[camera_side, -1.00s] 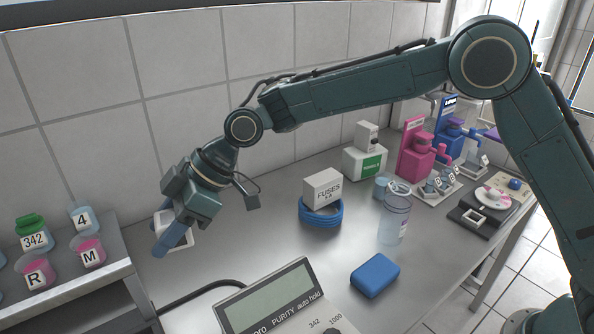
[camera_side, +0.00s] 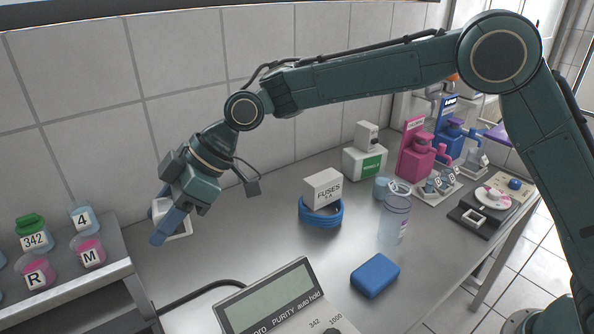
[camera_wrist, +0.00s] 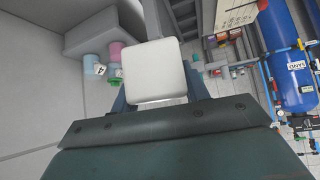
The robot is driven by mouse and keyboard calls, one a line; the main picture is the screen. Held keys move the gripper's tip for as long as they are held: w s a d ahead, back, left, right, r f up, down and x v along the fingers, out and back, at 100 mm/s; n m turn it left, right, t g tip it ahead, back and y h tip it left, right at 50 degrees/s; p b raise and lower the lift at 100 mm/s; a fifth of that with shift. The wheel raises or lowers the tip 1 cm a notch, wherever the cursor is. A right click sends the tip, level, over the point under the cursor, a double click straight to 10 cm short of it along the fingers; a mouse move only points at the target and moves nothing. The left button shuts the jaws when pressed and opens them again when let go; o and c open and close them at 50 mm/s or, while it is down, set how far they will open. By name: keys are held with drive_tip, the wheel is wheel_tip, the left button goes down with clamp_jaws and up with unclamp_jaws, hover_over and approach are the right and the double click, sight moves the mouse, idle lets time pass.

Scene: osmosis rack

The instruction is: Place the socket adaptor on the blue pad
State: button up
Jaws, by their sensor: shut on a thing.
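The socket adaptor is a white, rounded block, clear in the wrist view (camera_wrist: 155,70) between the blue fingers of my gripper (camera_wrist: 158,98). In the side view, my gripper (camera_side: 168,222) is at the left, low near the tiled wall, shut on the adaptor (camera_side: 160,207). One blue finger hides much of it. A white, frame-like edge shows beside the finger; I cannot tell whether it belongs to the adaptor. The blue pad (camera_side: 375,275) lies bare on the steel bench, front right, well apart from my gripper.
A white fuses box (camera_side: 322,188) sits on a blue coil (camera_side: 321,214) between gripper and pad. A clear bottle (camera_side: 394,218) stands behind the pad. A meter (camera_side: 270,298) stands at the front. Labelled jars (camera_side: 38,272) are on the left shelf. Bench left of the coil is clear.

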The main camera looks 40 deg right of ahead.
drive_tip(key=d, duration=1.1)
wheel_tip(320, 180, up, 3)
drive_tip(key=n+g, duration=0.2)
hover_over(361, 281)
drive_tip(key=d, duration=0.3)
wheel_tip(361, 281, down, 16)
drive_tip(key=shift+d+r, duration=0.1)
drive_tip(key=shift+f, duration=1.95)
drive_tip(key=shift+f, duration=0.1)
drive_tip(key=o, duration=1)
